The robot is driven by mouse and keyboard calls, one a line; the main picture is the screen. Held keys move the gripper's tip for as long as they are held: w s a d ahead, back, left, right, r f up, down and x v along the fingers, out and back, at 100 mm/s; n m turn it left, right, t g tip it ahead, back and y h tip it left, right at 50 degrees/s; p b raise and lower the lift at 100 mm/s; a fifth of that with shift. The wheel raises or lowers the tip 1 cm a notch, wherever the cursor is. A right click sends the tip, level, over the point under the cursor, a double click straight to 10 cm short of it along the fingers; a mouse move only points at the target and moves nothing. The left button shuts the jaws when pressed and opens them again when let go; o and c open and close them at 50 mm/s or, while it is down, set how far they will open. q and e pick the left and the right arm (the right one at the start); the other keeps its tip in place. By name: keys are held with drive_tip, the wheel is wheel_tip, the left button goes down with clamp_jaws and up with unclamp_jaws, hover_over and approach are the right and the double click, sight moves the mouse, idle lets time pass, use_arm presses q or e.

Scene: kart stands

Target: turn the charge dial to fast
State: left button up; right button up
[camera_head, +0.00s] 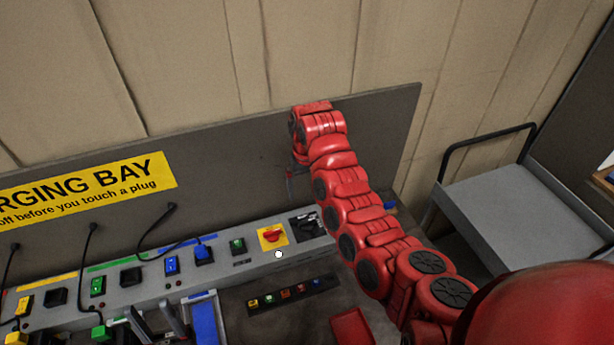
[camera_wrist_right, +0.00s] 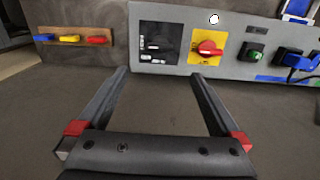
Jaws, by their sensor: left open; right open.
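The charge dial appears to be the black square plate with small white markings on the grey panel, at its right end in the head view (camera_head: 308,222). It shows near the top centre of the right wrist view (camera_wrist_right: 159,40); its setting is too small to read. My right gripper (camera_wrist_right: 160,72) is open and empty, its fingertips just short of the dial plate in that view. In the head view my right arm hides most of that gripper. My left gripper (camera_head: 153,318) is open at the bottom left of the head view, far from the dial.
A red rotary switch on a yellow plate (camera_head: 271,237) is beside the dial. Several sockets and plugs with cables line the grey panel (camera_head: 140,290). A strip of coloured buttons (camera_head: 293,293) lies in front. A grey cart (camera_head: 500,205) stands at right.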

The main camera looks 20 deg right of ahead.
wheel_tip(320, 180, up, 3)
drive_tip(key=shift+f, duration=0.1)
drive_tip(key=shift+s, duration=0.1)
idle(0.5)
